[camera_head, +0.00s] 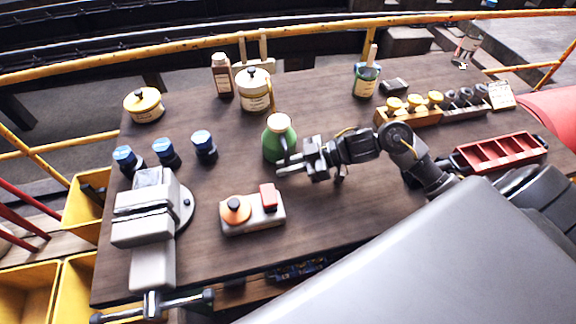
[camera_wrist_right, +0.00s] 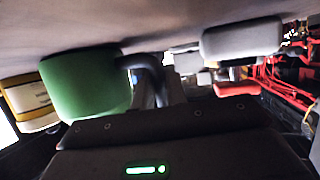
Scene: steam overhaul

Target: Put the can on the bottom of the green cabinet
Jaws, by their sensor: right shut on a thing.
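A green can (camera_head: 275,146) with a cream top and a dark handle stands upright on the dark wooden workbench (camera_head: 330,215), near its middle. My right gripper (camera_head: 286,165) comes in from the right, low beside the can, and is shut on its dark handle. In the right wrist view, which looks upside down, the green can (camera_wrist_right: 85,88) is left of the fingers, with the dark handle (camera_wrist_right: 143,62) running to them. My left gripper is not in view. I see no green cabinet in either view.
A red and orange button box (camera_head: 252,212) sits in front of the can, and a grey vise (camera_head: 147,215) at the front left. Blue-capped jars (camera_head: 166,153) stand left, a cream pot (camera_head: 254,92) behind. A red tray (camera_head: 500,153) lies right. Yellow bins and railings surround the bench.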

